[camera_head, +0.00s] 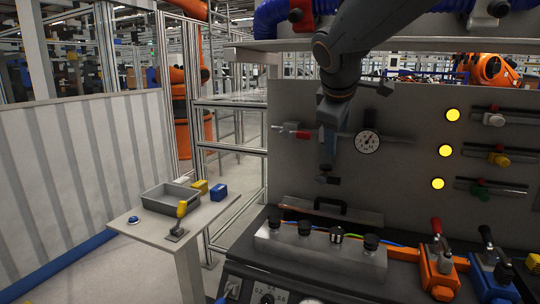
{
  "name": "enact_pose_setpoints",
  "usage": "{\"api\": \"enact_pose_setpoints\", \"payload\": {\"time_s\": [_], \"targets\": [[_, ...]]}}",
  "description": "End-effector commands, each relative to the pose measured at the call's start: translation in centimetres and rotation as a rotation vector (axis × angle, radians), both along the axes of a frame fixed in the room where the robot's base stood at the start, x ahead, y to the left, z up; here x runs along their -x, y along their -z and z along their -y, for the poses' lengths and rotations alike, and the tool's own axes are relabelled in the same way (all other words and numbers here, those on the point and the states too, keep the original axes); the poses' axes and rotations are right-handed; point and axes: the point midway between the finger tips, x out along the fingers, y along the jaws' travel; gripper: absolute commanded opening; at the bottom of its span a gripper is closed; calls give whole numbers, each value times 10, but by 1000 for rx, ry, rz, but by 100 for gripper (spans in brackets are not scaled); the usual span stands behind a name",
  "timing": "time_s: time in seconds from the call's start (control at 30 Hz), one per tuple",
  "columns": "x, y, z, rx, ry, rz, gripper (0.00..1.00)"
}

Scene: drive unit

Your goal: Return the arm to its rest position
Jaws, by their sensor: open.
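My arm (350,45) reaches in from the top and bends downward in front of the grey panel. My gripper (327,178) hangs below it at mid-panel, left of the round dial gauge (367,142). It is open, and I see nothing held in it. Its fingers are small and dark here, and the gap between them is hard to make out. It appears above the dark handle (330,208) on the bench; whether it touches anything is unclear.
The panel (410,195) carries yellow lamps (445,150), sliding levers (498,158) and a red-handled valve (290,131). A side table (150,227) holds a grey bin (168,199).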

Motion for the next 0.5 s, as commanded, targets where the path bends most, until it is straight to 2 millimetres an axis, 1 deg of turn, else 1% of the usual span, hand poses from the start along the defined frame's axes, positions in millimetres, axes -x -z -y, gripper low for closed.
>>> {"api": "enact_pose_setpoints", "payload": {"time_s": [0.03,0.07,0.1,0.17,0.2,0.27,0.3,0.37,0.4,0.5], "targets": [[11,38,6,-51,50,-47,55],[18,58,7,-85,82,-70,55],[29,84,10,-130,127,-102,55],[47,121,14,-196,200,-147,55],[60,146,17,-239,254,-179,55],[82,181,20,-301,339,-225,55],[97,204,23,-342,401,-255,55],[121,235,26,-399,494,-294,55],[137,254,27,-434,557,-319,55],[174,291,30,-504,699,-368,55]]}}
